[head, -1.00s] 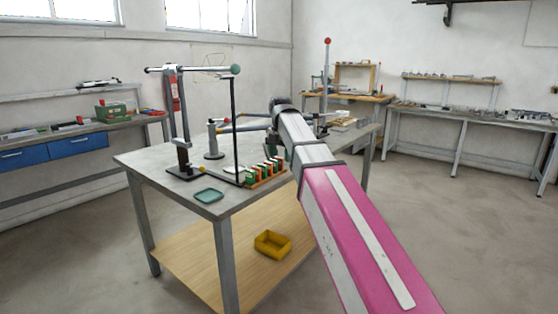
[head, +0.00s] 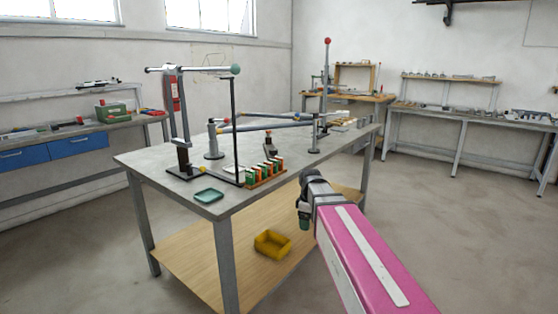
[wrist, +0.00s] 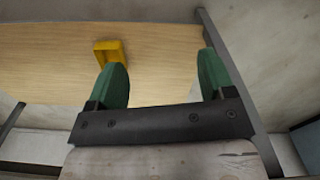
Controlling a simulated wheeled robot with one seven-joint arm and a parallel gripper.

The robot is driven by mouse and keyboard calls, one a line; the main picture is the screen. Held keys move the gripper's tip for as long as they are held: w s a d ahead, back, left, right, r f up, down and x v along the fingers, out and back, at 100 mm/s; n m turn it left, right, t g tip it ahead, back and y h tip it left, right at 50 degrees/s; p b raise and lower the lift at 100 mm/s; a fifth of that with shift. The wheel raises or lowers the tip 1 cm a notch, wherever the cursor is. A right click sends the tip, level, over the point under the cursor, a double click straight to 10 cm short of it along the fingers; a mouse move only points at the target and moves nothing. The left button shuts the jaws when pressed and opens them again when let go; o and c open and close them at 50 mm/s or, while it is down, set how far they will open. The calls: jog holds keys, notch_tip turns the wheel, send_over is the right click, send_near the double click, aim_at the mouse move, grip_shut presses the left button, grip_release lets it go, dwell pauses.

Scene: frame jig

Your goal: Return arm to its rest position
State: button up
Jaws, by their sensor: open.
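My gripper (head: 304,216) hangs beside the workbench's front right edge in the head view, below the tabletop and apart from the frame. In the wrist view my gripper (wrist: 162,68) shows its two green fingers spread, with nothing between them. The frame jig stands on the grey workbench (head: 145,160): a white top bar (head: 200,69) with a green ball end, a black post (head: 233,125) under it, and blue-grey bars (head: 270,127) running to a post with a red ball (head: 327,42).
A yellow bin (head: 272,244) lies on the wooden lower shelf (head: 215,262); it also shows in the wrist view (wrist: 110,51). A teal tray (head: 209,195) and a rack of green and orange parts (head: 266,172) sit on the tabletop. Open floor lies to the right.

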jog(key=s+d+f+m, duration=0.4)
jog(key=s+f+m, duration=0.2)
jog(key=f, duration=0.2)
jog(key=s+d+f+m, duration=0.3)
jog(key=s+f+m, duration=0.3)
jog(key=f+m, duration=0.1)
jog(key=shift+s+d+f, duration=0.25)
jog(key=shift+d+f, duration=0.1)
jog(key=shift+d, duration=0.05)
